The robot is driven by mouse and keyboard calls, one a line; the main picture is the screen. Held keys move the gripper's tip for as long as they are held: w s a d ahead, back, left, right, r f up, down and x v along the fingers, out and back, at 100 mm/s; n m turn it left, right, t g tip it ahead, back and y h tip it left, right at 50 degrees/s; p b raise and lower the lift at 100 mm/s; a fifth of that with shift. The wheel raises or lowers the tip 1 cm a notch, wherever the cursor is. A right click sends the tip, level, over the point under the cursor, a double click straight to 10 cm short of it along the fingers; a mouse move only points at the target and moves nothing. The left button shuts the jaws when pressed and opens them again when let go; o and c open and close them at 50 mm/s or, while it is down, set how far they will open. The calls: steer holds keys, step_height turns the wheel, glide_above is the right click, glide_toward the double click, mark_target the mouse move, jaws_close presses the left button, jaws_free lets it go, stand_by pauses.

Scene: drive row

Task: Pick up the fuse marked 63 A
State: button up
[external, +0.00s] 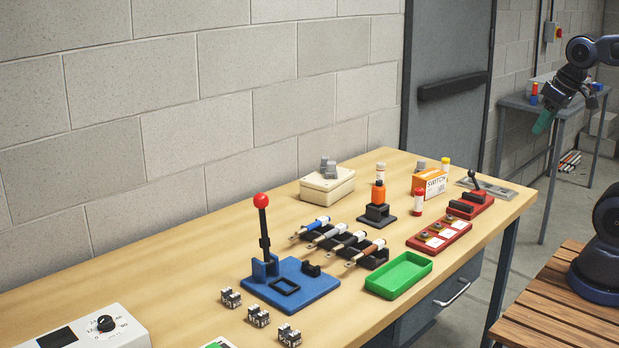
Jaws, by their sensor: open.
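Several fuse-like cylinders with metal ends lie in a row on black holders on the bench. One has a blue body (314,225), one is grey (328,234), one is whitish (346,243) and one is orange-brown (368,251). Their markings are too small to read, so I cannot tell which one is marked 63 A. My gripper (543,122), with teal fingers, is open at the upper right. It hangs in the air beyond the bench's right end, well away from the fuses, and appears empty.
A blue lever base (322,282) with a tall red-knobbed lever (261,201) stands left of the fuses. A green tray (399,259) lies in front, with a red block (439,235) beyond. A beige box (327,186) stands behind. The bench's left rear is clear.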

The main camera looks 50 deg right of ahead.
steer(key=w+d+r+m, duration=0.2)
steer(key=w, duration=1.3)
steer(key=m+h, duration=0.2)
steer(key=m, duration=0.2)
glide_above(380, 172)
steer(key=s, duration=0.2)
step_height(380, 172, down, 25)
steer(key=shift+g, duration=0.4)
steer(key=x, duration=0.5)
steer(key=shift+w, duration=0.1)
steer(key=shift+x, duration=2.75)
steer(key=shift+s+a, duration=0.1)
steer(key=shift+s, duration=0.1)
steer(key=c, duration=1.1)
